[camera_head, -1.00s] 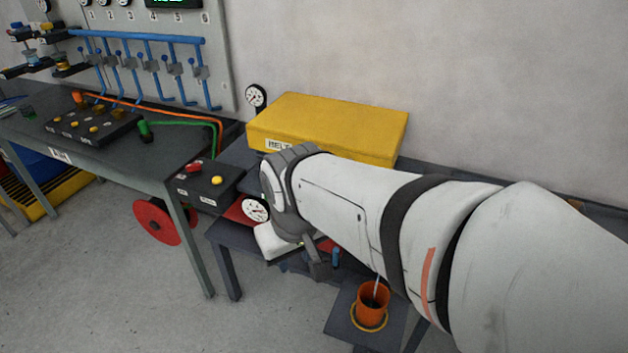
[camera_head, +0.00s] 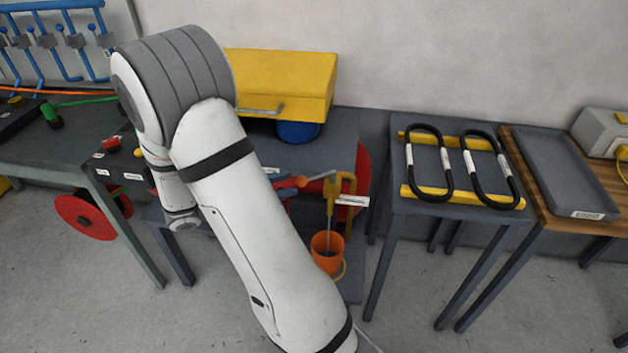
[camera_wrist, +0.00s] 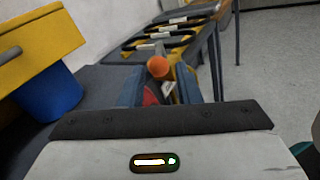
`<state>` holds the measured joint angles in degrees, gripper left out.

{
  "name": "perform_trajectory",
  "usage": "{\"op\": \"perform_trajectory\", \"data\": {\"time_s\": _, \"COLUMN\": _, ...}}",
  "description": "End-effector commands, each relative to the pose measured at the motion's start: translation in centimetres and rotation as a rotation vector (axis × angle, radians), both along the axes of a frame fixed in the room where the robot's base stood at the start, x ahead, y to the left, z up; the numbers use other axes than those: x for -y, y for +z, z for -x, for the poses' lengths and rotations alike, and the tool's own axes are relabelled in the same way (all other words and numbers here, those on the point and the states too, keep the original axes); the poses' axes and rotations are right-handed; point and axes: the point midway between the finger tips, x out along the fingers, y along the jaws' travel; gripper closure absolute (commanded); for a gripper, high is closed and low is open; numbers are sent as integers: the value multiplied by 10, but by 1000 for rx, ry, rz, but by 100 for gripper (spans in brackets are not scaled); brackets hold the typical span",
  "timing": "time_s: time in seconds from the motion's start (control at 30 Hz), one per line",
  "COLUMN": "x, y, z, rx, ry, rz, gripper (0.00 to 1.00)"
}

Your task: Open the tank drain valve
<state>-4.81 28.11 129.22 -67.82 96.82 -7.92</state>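A blue tank (camera_head: 298,131) shows under the yellow box in the head view and at left in the wrist view (camera_wrist: 48,98). To its front is a yellow pipe fitting (camera_head: 340,190) with a white tag (camera_head: 352,201). A thin pale line runs down from it to an orange bucket (camera_head: 327,252). In the wrist view the handle end (camera_wrist: 158,67) appears between the two blue-grey fingers of my gripper (camera_wrist: 159,78). The fingers stand apart; contact cannot be told. My arm hides most of the gripper in the head view.
The yellow box (camera_head: 280,75) with a bar handle overhangs the tank. A red disc (camera_head: 362,180) stands behind the fitting. At right, a stand (camera_head: 400,208) holds two black loops. A grey tray (camera_head: 560,165) lies beyond it. Floor (camera_head: 410,320) is clear in front.

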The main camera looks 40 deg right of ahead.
Motion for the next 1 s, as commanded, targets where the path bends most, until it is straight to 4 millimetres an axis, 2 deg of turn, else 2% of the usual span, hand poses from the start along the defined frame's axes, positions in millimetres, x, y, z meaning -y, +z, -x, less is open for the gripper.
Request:
{"op": "perform_trajectory", "data": {"time_s": 0.03, "x": 1, "y": -8, "z": -2, "rx": -20, "ry": 6, "rz": 12, "gripper": 70}}
{"op": "perform_trajectory", "data": {"time_s": 0.17, "x": 9, "y": -9, "z": -2, "rx": -41, "ry": 3, "rz": 26, "gripper": 70}}
{"op": "perform_trajectory", "data": {"time_s": 0.6, "x": 70, "y": -8, "z": 19, "rx": -41, "ry": -1, "rz": 25, "gripper": 70}}
{"op": "perform_trajectory", "data": {"time_s": 0.77, "x": 79, "y": -9, "z": 21, "rx": -40, "ry": 3, "rz": 24, "gripper": 70}}
{"op": "perform_trajectory", "data": {"time_s": 1.0, "x": 79, "y": -9, "z": 21, "rx": -40, "ry": 5, "rz": 23, "gripper": 70}}
